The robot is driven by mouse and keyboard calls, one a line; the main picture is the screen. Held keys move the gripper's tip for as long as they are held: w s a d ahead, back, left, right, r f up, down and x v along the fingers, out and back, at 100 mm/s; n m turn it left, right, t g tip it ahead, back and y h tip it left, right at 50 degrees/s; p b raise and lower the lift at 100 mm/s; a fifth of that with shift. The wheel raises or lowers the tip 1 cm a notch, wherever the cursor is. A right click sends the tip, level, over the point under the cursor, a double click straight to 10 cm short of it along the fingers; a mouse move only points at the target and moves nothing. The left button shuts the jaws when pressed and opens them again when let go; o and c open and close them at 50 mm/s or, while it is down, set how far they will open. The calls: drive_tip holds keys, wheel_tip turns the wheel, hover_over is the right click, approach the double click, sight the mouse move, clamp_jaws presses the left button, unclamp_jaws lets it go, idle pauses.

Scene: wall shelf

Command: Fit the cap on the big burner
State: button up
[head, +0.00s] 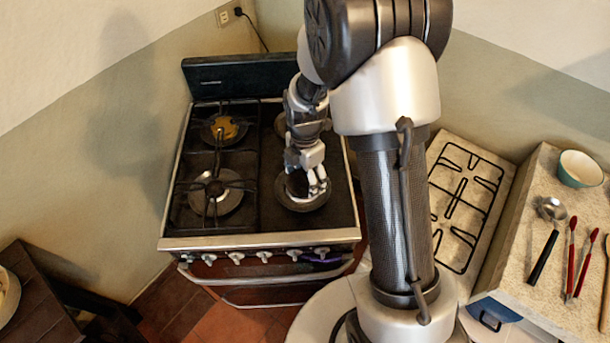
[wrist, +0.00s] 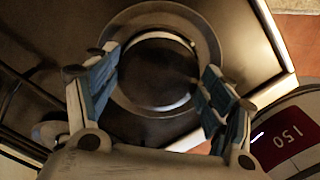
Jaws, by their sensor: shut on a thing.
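The big burner (head: 302,205) is at the front right of the stove, a round metal bowl without a grate over it. In the wrist view its pale rings (wrist: 207,35) surround a dark round cap (wrist: 158,75). My gripper (head: 309,186) is low over this burner, pointing down. In the wrist view my gripper (wrist: 162,72) has its blue-padded fingers on either side of the cap, shut on it. A bright crescent shows along the cap's upper right edge. I cannot tell whether the cap touches the burner or is level on it.
Black grates cover the left burners (head: 215,188); an orange-brown thing (head: 224,128) sits at the back left. A loose grate (head: 463,198) lies on the right counter. Farther right are a bowl (head: 580,169), a ladle (head: 545,235) and red-handled tongs (head: 578,260).

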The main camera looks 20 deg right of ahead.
drive_tip(key=shift+f, duration=0.15)
drive_tip(key=o, duration=1.2)
drive_tip(key=shift+o, duration=0.2)
drive_tip(key=shift+r+p, duration=2.6)
drive_tip(key=shift+r, duration=0.95)
